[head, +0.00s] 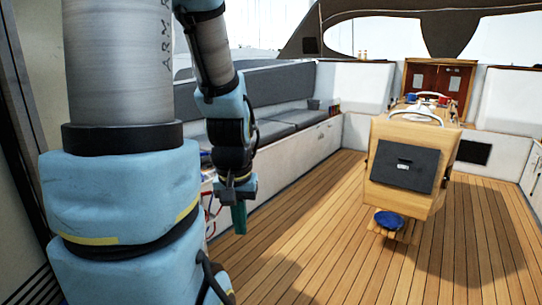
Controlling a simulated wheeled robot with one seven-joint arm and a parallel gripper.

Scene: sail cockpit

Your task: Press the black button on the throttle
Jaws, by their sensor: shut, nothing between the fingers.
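My gripper (239,217) hangs from my arm left of the picture's middle, with its teal fingertips pointing down. Its fingers are together and hold nothing. It is in front of the side bench and above the wooden deck. I cannot make out the throttle or its black button in this view. Part of the left side is hidden behind my arm. Small red and white parts (208,198) show between my arm links and the gripper, too small and covered to identify.
A wooden console (402,165) with a dark panel and a metal rail stands on the deck at right. A blue round item (389,220) sits at its foot. A grey cushioned bench (285,122) runs along the back left. The plank deck (310,240) between is clear.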

